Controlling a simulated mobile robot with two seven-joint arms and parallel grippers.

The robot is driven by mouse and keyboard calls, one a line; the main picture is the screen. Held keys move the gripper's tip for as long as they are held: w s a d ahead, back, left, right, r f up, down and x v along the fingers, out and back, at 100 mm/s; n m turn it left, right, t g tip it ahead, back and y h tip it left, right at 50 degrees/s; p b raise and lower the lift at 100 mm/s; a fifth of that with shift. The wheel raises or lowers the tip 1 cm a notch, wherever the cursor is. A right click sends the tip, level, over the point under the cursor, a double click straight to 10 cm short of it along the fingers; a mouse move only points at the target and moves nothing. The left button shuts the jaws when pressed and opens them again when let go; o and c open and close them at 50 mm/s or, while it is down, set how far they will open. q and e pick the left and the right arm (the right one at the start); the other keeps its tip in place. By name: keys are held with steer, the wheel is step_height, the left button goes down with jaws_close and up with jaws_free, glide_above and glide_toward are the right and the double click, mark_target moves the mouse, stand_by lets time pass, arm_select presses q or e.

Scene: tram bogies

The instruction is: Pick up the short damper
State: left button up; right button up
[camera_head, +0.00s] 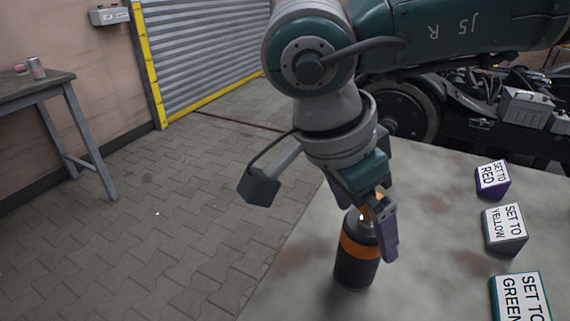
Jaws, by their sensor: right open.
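The short damper (355,269) looks like a dark upright cylinder with an orange band and a narrower metal top. It stands on the pale worn table (300,283) near its left edge. My right gripper (372,235) is over its top, pointing down. The purple-grey fingers are open, one in front and right of the damper's top, the other partly hidden behind it on the left. I cannot tell whether either finger touches it. My left gripper is not in view.
Label blocks reading SET TO RED (493,179), SET TO YELLOW (506,229) and SET TO GREEN (522,298) stand along the table's right. A bogie with a wheel (408,110) is behind. A side table (38,88) with cans stands far left. Paved floor between is clear.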

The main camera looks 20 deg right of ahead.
steer(key=shift+x, duration=1.4)
steer(key=c, duration=1.5)
